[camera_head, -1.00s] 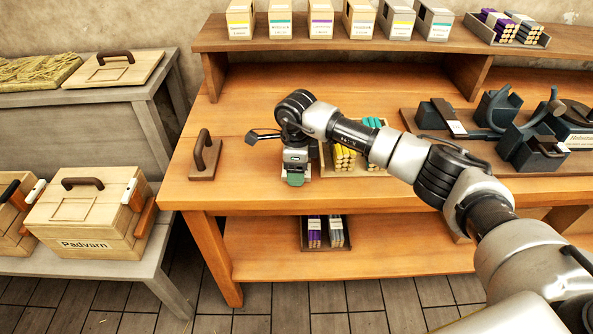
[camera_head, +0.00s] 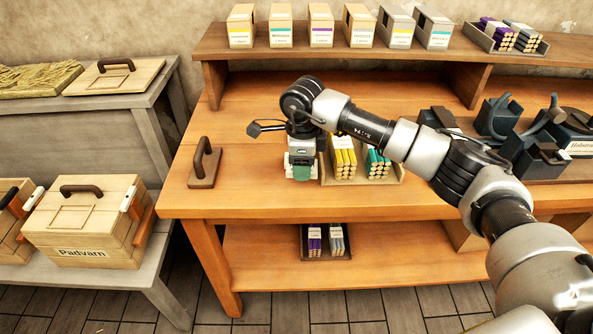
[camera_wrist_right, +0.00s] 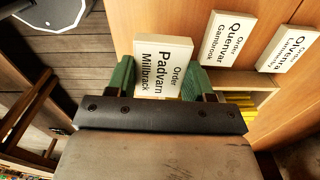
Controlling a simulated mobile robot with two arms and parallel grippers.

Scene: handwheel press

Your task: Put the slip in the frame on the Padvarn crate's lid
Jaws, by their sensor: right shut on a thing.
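My right gripper (camera_head: 301,174) hangs above the front left part of the wooden table. In the right wrist view its green fingers (camera_wrist_right: 160,78) are shut on a white slip (camera_wrist_right: 165,58), printed "Order Padvarn Millbrack". The slip itself is hard to make out in the head view. The Padvarn crate (camera_head: 92,253) stands on the grey bench at left, well away from the gripper. Its lid (camera_head: 112,207) is on, with a dark handle and a thin rectangular frame (camera_head: 72,217) in front of the handle; the frame looks empty. My left gripper is not in view.
Slips for Quenvar (camera_wrist_right: 228,40) and Olvenra (camera_wrist_right: 288,48) show in the right wrist view. A tray of yellow and green sticks (camera_head: 345,160) is right beside my gripper. A handled block (camera_head: 204,165) stands at the table's left edge. A gap separates table and bench.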

